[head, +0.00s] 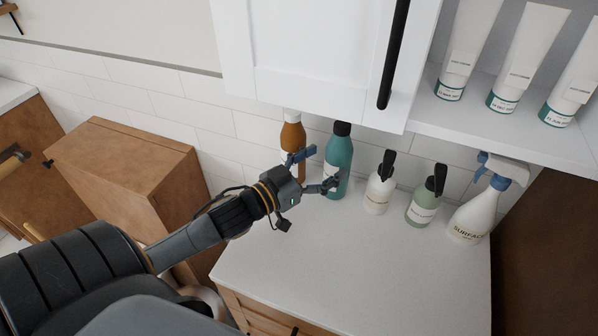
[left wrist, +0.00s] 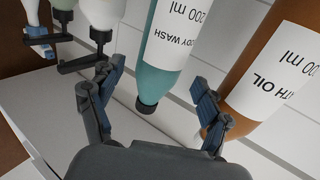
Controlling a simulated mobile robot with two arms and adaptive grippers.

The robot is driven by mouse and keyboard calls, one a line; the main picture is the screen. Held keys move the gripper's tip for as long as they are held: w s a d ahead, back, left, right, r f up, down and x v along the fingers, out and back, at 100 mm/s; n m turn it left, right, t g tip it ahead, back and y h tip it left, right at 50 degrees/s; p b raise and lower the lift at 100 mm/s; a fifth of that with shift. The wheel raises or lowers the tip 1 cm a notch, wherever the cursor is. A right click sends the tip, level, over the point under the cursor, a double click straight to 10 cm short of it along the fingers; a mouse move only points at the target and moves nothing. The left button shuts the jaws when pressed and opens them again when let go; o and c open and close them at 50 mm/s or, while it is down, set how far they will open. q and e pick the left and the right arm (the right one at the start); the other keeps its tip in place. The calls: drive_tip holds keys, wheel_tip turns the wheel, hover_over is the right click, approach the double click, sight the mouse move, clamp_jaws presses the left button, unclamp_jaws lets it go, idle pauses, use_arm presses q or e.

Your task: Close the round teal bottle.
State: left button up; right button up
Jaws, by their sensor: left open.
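The round teal bottle (head: 338,163) stands upright on the white counter, against the tiled wall. A black cap (head: 342,128) shows at its top; I cannot tell how tight it sits. In the left wrist view, which is upside down, the teal bottle (left wrist: 172,40) has a white "BODY WASH" label and its black cap (left wrist: 146,104) points down the picture. My left gripper (head: 314,172) is open beside the bottle, with the bottle between its fingers (left wrist: 155,100) in the wrist view. I cannot tell whether they touch it. My right gripper is not in view.
An amber bottle (head: 293,138) stands close left of the teal one, partly behind my gripper. A white pump bottle (head: 379,193), a green pump bottle (head: 423,208) and a spray bottle (head: 473,216) stand to the right. A white cabinet (head: 310,50) hangs above. The front counter (head: 350,270) is clear.

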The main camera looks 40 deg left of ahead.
use_arm(q)
drive_tip(key=v, duration=0.7)
drive_tip(key=shift+s+b, duration=0.2)
drive_tip(key=shift+b, duration=0.2)
drive_tip(key=shift+a+r, duration=0.1)
